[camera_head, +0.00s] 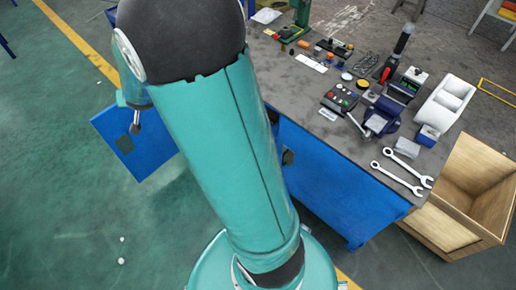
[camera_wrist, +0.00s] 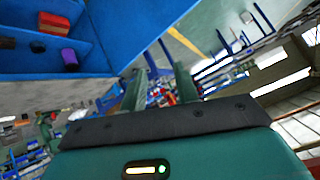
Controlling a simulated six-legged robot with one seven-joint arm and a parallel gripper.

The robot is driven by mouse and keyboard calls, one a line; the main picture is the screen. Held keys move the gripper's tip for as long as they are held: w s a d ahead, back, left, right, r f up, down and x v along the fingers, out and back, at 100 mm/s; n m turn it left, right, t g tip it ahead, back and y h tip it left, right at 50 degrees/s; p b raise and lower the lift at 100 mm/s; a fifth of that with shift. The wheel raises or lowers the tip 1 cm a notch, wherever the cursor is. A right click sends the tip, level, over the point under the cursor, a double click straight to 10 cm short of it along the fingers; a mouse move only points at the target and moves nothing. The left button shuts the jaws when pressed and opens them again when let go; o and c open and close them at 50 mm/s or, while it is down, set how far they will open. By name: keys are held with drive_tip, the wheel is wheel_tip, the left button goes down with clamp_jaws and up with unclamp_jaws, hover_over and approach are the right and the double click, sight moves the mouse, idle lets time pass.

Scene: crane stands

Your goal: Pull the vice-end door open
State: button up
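The blue vice-end door (camera_head: 335,183) is on the bench front below the vice (camera_head: 380,118) in the head view. It looks shut, with a dark handle (camera_head: 288,157) near its left edge, beside my arm. Another blue door (camera_head: 150,160) stands swung out at the left, with a dark handle (camera_head: 125,144). Part of my gripper (camera_head: 136,125) shows over that door in the head view; whether they touch is unclear. In the wrist view my gripper (camera_wrist: 159,85) has its two fingers apart with nothing held between them. My arm hides the middle of the bench front.
An open blue compartment (camera_wrist: 100,48) with a red-orange box (camera_wrist: 55,25) and a purple item (camera_wrist: 68,57) shows in the wrist view. Tools cover the grey benchtop (camera_head: 290,85). A wooden crate (camera_head: 440,228) stands at the right. The green floor (camera_head: 60,200) at left is mostly clear.

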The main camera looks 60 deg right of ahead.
drive_tip(key=w+d+f+m+h, duration=0.2)
drive_tip(key=d+f+m+h, duration=0.2)
drive_tip(key=d+f, duration=0.85)
drive_tip(key=s+d+f+m+g+h, duration=0.1)
drive_tip(key=s+d+f+m+h, duration=0.2)
drive_tip(key=f, duration=0.4)
drive_tip(key=s+d+f+g+h, duration=0.1)
drive_tip(key=s+d+f, duration=0.35)
drive_tip(key=f, duration=0.35)
drive_tip(key=s+f+m+g+h, duration=0.1)
drive_tip(key=s+f+g+h, duration=0.25)
drive_tip(key=s+f, duration=0.85)
drive_tip(key=s+f+m+g+h, duration=0.3)
drive_tip(key=s+f, duration=0.6)
drive_tip(key=s, duration=0.8)
drive_tip(key=d+n, duration=0.1)
drive_tip(key=d, duration=1.3)
drive_tip(key=shift+w+r+h, duration=0.25)
drive_tip(key=shift+w+h, duration=0.1)
drive_tip(key=shift+c, duration=0.4)
clamp_jaws()
